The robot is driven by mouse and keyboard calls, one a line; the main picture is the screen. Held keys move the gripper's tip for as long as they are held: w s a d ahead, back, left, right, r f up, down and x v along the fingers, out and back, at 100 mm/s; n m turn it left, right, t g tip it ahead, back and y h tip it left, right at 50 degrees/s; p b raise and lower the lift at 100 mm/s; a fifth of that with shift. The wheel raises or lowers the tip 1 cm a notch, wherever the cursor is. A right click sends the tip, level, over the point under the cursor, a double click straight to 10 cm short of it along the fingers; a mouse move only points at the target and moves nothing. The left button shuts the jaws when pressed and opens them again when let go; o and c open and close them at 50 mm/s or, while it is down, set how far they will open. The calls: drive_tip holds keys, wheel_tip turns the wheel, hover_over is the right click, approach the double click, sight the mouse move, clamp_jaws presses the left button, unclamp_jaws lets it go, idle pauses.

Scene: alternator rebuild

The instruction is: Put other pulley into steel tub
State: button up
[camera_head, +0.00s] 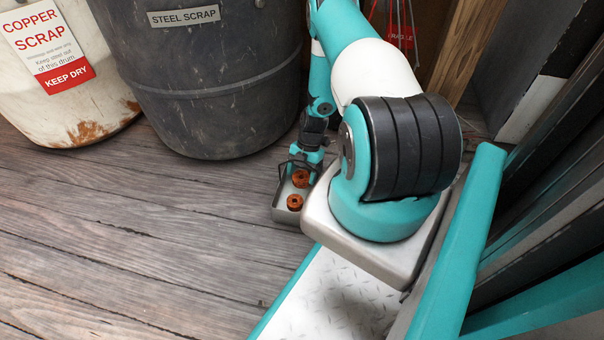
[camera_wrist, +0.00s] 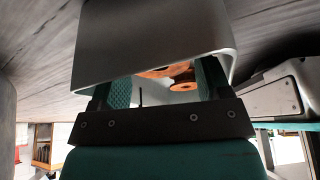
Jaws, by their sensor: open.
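Two round, rust-orange, pulley-like parts lie in a small grey metal tray (camera_head: 283,212) on the floor in the head view. The far part (camera_head: 300,179) is just below my gripper (camera_head: 302,166); the near part (camera_head: 295,202) is closer to the tray's front. My gripper is open, pointing down at the tray's far end. In the wrist view, the orange parts (camera_wrist: 183,68) show between my gripper's teal finger pads (camera_wrist: 165,88), partly hidden by the tray wall (camera_wrist: 150,40). Contact cannot be told. A dark grey drum (camera_head: 205,85) labelled STEEL SCRAP stands behind left.
A white drum (camera_head: 95,108) labelled COPPER SCRAP stands at the far left. A wooden post (camera_head: 457,50) and dark panels are at the right. The plank floor (camera_head: 130,235) left of the tray is clear.

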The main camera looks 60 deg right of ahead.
drive_tip(key=p+v, duration=0.3)
drive_tip(key=v, duration=0.4)
drive_tip(key=w+a+r+m, duration=0.1)
drive_tip(key=w+a+r, duration=0.25)
drive_tip(key=r, duration=0.25)
drive_tip(key=w+a+r+m, duration=0.1)
drive_tip(key=w+a+r, duration=0.1)
drive_tip(key=w+r, duration=0.35)
drive_tip(key=w+a+r+m+h, duration=0.1)
drive_tip(key=w+a+r+m, duration=0.15)
drive_tip(key=a+r, duration=1.3)
drive_tip(key=s+a+r+m, duration=0.4)
drive_tip(key=s+a+r, duration=0.5)
drive_tip(key=a+r, duration=0.35)
drive_tip(key=s+a+r+m, duration=0.1)
drive_tip(key=s+a+r, duration=0.1)
drive_tip(key=s, duration=0.4)
drive_tip(key=s+a+r+m, duration=0.2)
drive_tip(key=s+a+r, duration=0.1)
drive_tip(key=s, duration=0.4)
drive_tip(key=shift+a+r+y, duration=0.3)
drive_tip(key=shift+r, duration=0.2)
